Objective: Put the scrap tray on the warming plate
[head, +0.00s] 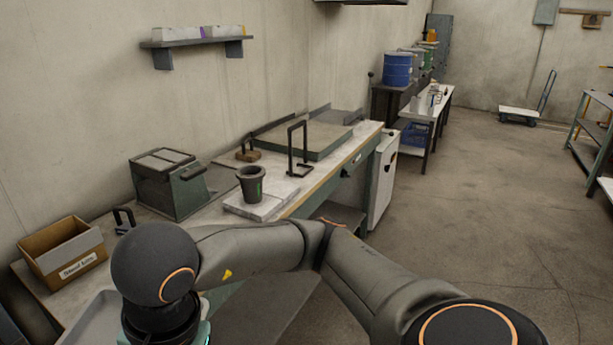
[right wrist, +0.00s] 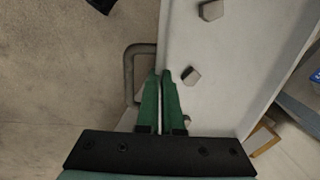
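The scrap tray (head: 92,322) is a pale grey shallow tray at the bottom left of the head view, partly hidden by my right arm. In the right wrist view the tray (right wrist: 228,60) holds several small grey lumps, and a bar handle (right wrist: 129,68) sticks out from its left side. My right gripper (right wrist: 161,72) has its green fingers nearly together at the tray's left edge, seemingly shut on it; the contact is partly hidden. A wide flat plate with green sides (head: 312,139), which looks like the warming plate, lies farther back on the bench. My left gripper is not in view.
A dark cup (head: 250,184) stands on a pale slab (head: 278,207) before the plate. A black upright frame (head: 291,150) stands at the plate's near edge. A grey-green box (head: 172,190) and a cardboard bin (head: 60,252) stand along the wall. Floor to the right is open.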

